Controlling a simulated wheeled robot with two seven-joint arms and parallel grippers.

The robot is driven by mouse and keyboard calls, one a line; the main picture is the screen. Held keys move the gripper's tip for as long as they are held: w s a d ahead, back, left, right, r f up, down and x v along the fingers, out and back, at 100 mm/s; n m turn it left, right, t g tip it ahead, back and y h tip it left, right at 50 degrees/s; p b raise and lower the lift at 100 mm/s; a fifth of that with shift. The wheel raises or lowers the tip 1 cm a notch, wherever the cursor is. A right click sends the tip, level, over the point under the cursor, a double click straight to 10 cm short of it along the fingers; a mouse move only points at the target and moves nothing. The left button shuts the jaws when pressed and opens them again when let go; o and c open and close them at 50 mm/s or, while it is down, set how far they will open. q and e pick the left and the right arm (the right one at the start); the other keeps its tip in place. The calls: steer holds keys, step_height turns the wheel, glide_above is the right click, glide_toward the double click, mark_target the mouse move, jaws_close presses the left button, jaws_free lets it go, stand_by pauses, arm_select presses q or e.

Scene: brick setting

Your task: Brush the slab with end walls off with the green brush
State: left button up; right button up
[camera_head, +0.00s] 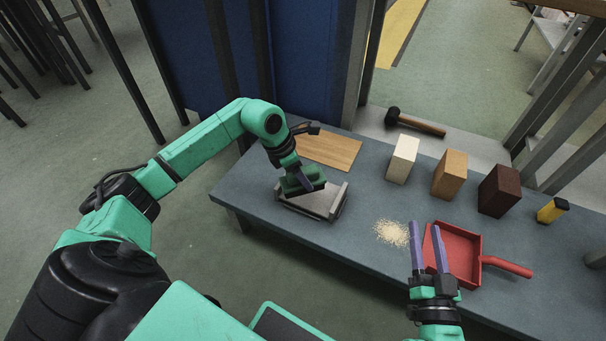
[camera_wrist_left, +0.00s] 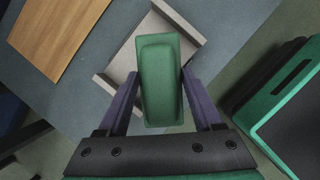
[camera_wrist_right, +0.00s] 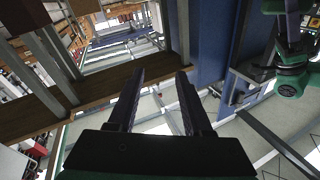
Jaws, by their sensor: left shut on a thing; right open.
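The slab with end walls (camera_head: 322,204) is a grey piece lying on the table, with a raised wall at each end; it also shows in the left wrist view (camera_wrist_left: 124,64). My left gripper (camera_head: 303,184) is shut on the green brush (camera_head: 304,179), whose green back fills the space between the fingers in the left wrist view (camera_wrist_left: 160,82). The brush is over the slab and hides part of it. Whether its bristles touch the slab cannot be told. My right gripper (camera_head: 428,248) is open and empty, above the front of the table near the red dustpan (camera_head: 461,250).
A pile of pale crumbs (camera_head: 391,232) lies left of the dustpan. A wooden board (camera_head: 329,150) lies behind the slab. Cream (camera_head: 402,158), tan (camera_head: 449,174) and dark brown (camera_head: 499,190) blocks stand at the back, with a yellow-black item (camera_head: 552,210) at right. A mallet (camera_head: 415,123) lies beyond them.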

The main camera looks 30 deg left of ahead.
steer(key=s+f+g, duration=0.2)
steer(key=s+f, duration=0.1)
steer(key=f, duration=0.3)
steer(key=s+f+g+p, duration=0.1)
steer(key=s+f+g, duration=0.1)
steer(key=s+f, duration=0.2)
steer(key=shift+s+a+f+h, duration=0.2)
steer(key=shift+f+h, duration=0.2)
steer(key=shift+f, duration=0.5)
